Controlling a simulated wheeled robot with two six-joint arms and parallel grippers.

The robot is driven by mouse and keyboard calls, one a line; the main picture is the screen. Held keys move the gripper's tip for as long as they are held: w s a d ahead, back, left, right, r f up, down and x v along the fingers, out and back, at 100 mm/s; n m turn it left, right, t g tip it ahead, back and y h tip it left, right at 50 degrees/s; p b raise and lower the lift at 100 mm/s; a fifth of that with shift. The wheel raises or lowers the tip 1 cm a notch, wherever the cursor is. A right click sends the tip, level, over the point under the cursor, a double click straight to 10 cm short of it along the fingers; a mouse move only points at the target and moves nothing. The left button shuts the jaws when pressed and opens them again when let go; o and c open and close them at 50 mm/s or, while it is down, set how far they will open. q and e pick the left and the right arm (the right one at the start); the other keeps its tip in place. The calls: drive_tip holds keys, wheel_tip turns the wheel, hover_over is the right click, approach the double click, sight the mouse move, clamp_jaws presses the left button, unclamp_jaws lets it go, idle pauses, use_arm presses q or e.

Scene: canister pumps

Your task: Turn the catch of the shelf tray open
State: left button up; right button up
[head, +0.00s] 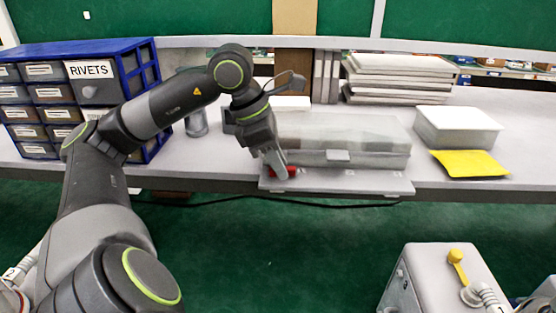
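The shelf tray (335,186) is a thin pale grey board at the front edge of the bench, under a clear-lidded grey case. A small red part (291,171), which looks like the catch, is at the tray's left front. My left gripper (276,168) points down at the tray's left end, its fingertips right beside the red part and overlapping it in the picture. The fingers hide some of the red part. I cannot tell whether they touch it or are closed on it. My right gripper is not in view.
The grey case (360,158) sits just right of my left gripper. A blue drawer cabinet (117,45) and a metal can (196,123) stand left. A white box (457,131) and a yellow sheet (470,164) lie right. A grey unit with a yellow lever (457,258) is at bottom right.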

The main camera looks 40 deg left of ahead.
use_arm(q)
clamp_jaws()
drive_tip(key=shift+m+b, duration=0.35)
drive_tip(key=shift+m, duration=0.45)
unclamp_jaws()
drive_tip(key=shift+h, duration=0.3)
